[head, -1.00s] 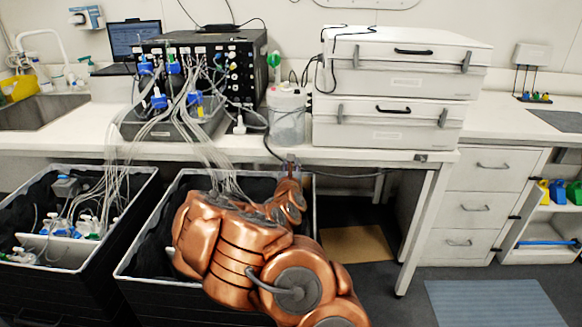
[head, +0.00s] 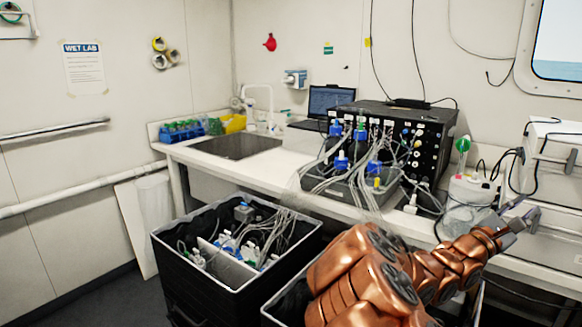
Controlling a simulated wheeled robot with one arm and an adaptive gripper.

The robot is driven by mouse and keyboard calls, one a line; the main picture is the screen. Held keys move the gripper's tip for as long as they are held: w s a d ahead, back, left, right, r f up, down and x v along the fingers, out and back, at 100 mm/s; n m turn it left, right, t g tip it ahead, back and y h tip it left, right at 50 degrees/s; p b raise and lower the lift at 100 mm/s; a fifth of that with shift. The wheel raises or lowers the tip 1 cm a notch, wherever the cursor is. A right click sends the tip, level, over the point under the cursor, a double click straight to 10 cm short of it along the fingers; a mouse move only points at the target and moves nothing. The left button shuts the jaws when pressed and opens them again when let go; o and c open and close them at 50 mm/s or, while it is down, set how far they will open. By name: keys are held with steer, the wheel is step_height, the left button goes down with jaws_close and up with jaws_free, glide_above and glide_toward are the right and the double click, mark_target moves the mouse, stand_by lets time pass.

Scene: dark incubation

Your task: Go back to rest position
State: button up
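My copper-coloured arm rises from the bottom of the head view and reaches to the right over the right-hand bin. My gripper (head: 522,214) is a small grey shape at the arm's end, in front of the bench near the white box at the right edge. Its fingers seem spread, with nothing visible between them, but they are small and partly lost against the background. I cannot tell its opening surely.
A black bin (head: 240,296) with tubes and bottles stands left of my arm; a second bin (head: 287,287) is partly hidden under it. The bench (head: 300,190) carries a sink (head: 238,146), a black control box (head: 425,128) and a clear jar (head: 470,198). Floor is free at lower left.

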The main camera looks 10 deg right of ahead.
steer(key=s+a+r+m+g+y+p, duration=0.1)
steer(key=s+a+r+m+g, duration=0.1)
steer(key=s+m+g, duration=0.3)
steer(key=s+a+r+m+g+y, duration=0.1)
steer(key=s+a+r+m+g, duration=0.1)
steer(key=s+m+g, duration=0.3)
steer(key=s+a+f+m+y+p, duration=0.2)
steer(key=s+a+f+m+y, duration=0.2)
steer(key=s+a+f+y, duration=0.5)
steer(key=s+a+f+t+y+p, duration=0.1)
steer(key=a+f+y, duration=0.2)
steer(key=a, duration=0.8)
steer(key=s+a+f+n+t+y+p, duration=0.1)
steer(key=a+f+t+y, duration=0.1)
steer(key=a, duration=0.9)
steer(key=s+a+f+t+y, duration=0.1)
steer(key=a+f+y, duration=0.3)
steer(key=a, duration=0.7)
steer(key=shift+t+y+p, duration=0.4)
steer(key=shift+t+y, duration=0.3)
steer(key=shift+y, duration=0.5)
steer(key=shift+f, duration=0.1)
